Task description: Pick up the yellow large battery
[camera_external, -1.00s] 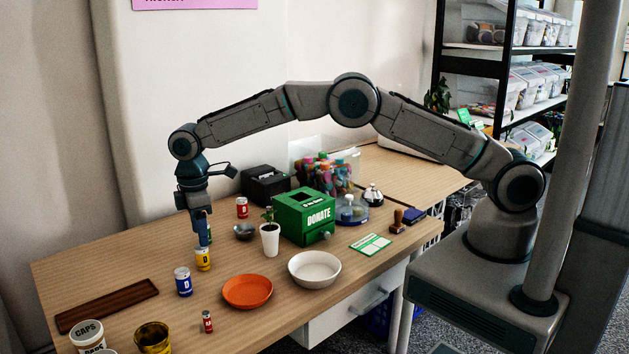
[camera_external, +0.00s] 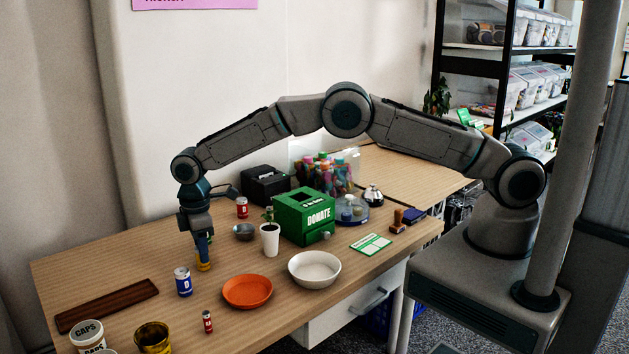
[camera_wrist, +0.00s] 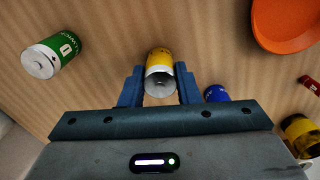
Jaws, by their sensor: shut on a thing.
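The yellow large battery (camera_external: 204,264) stands on the table, its upper part hidden by my gripper (camera_external: 204,246) in the external view. In the wrist view the yellow battery (camera_wrist: 160,62) sits between the two blue fingers of my gripper (camera_wrist: 160,88). The fingers are shut on it from both sides. I cannot see any gap between the battery and the table.
A green battery (camera_wrist: 48,56) shows in the wrist view. An orange plate (camera_external: 247,291), a white cup with a plant (camera_external: 270,240) and a brown tray (camera_external: 107,305) are around it.

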